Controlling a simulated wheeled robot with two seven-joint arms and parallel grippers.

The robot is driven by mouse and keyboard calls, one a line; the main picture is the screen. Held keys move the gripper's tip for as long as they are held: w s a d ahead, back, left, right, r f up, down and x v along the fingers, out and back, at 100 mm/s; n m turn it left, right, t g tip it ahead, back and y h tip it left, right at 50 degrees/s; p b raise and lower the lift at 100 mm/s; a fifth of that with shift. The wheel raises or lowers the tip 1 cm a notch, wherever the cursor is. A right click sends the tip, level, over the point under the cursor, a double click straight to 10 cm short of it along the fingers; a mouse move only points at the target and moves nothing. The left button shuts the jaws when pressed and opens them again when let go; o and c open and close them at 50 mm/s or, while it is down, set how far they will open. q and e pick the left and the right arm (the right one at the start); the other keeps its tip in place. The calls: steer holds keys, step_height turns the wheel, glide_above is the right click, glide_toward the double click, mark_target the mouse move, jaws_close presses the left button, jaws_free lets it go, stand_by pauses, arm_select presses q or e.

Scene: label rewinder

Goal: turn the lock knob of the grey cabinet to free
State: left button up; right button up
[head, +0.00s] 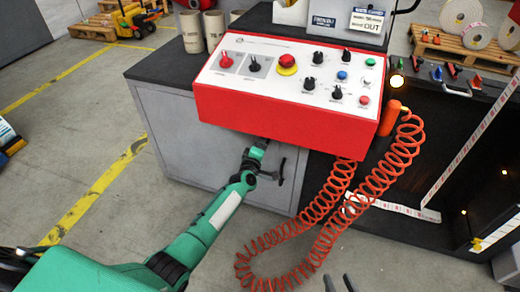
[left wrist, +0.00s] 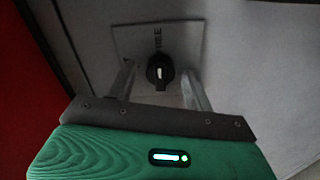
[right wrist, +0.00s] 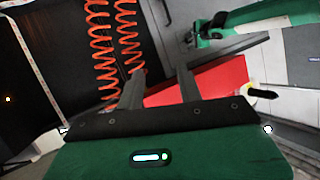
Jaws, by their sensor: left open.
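The grey cabinet (head: 178,135) stands under the red control box in the head view. In the left wrist view the lock knob (left wrist: 160,72) is a round black knob with a pale mark, on a light plate (left wrist: 135,42) lettered FREE. My left gripper (head: 262,150) is at the cabinet front, just below the red box, which overhangs it. Its fingers are apart, one on each side of the knob; I cannot tell if they touch it. The knob is hidden in the head view. My right gripper (head: 340,284) is open and empty at the bottom edge; its fingers show in the right wrist view (right wrist: 158,85).
The red control box (head: 285,115) juts out above my left gripper. An orange coiled cable (head: 330,205) hangs right of my left arm. A dark machine bay (head: 440,170) with label tape is further right.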

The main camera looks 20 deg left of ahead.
arm_select(q)
steer(key=s+p, duration=0.3)
steer(key=s, duration=1)
steer(key=shift+s+a, duration=0.2)
steer(key=shift+s, duration=0.2)
arm_select(e)
steer(key=d+g+h, duration=0.1)
steer(key=d, duration=0.1)
steer(key=s+d+g+h, duration=0.1)
steer(key=g, duration=0.1)
steer(key=d+g, duration=0.1)
steer(key=d, duration=0.1)
steer(key=shift+s+d+f+h, duration=0.25)
steer(key=shift+s+d+h, duration=0.1)
steer(key=shift+s+h, duration=0.05)
